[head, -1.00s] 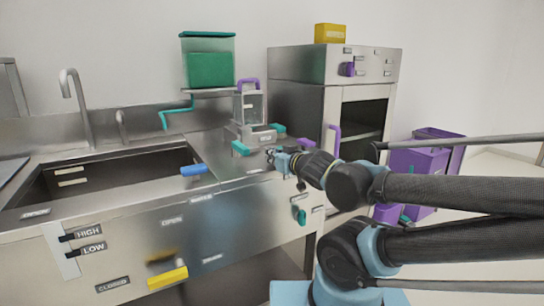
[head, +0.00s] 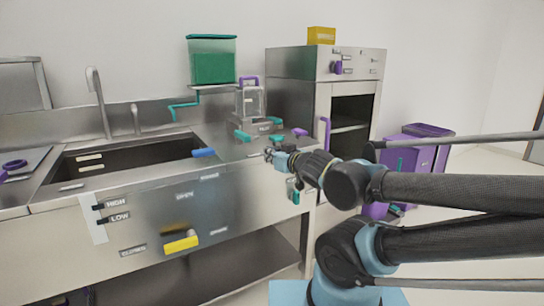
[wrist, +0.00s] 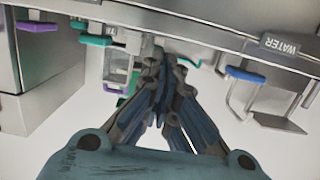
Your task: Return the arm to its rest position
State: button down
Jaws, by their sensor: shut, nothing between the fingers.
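My gripper (head: 270,154) is at the end of my arm, in front of the right end of the steel counter in the head view. In the wrist view my gripper (wrist: 162,58) has its fingertips together with nothing between them. My arm is folded, with its thick dark links reaching in from the right. The fingertips are small in the head view, and I cannot tell there how far they are from the counter edge.
A steel sink counter (head: 150,222) with a blue handle (head: 203,153) fills the left. A clear dispenser (head: 250,101) stands behind my gripper. A steel cabinet (head: 300,66) with a purple handle (head: 325,134) is to its right. Purple bins (head: 402,160) stand on the floor behind my arm.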

jog(key=d+f+m+g+h, duration=0.4)
jog(key=d+f+h, duration=0.4)
jog(key=d+f, duration=0.5)
jog(key=s+d+f+m+g, duration=0.1)
jog(key=s+d+f+g, duration=0.1)
jog(key=s, duration=0.4)
jog(key=s+d+f+g, duration=0.2)
jog(key=s+d+g, duration=0.2)
jog(key=s, duration=0.3)
jog(key=shift+d+f+m+g, duration=0.35)
jog(key=shift+d+m+g, duration=0.05)
jog(key=shift+g, duration=0.4)
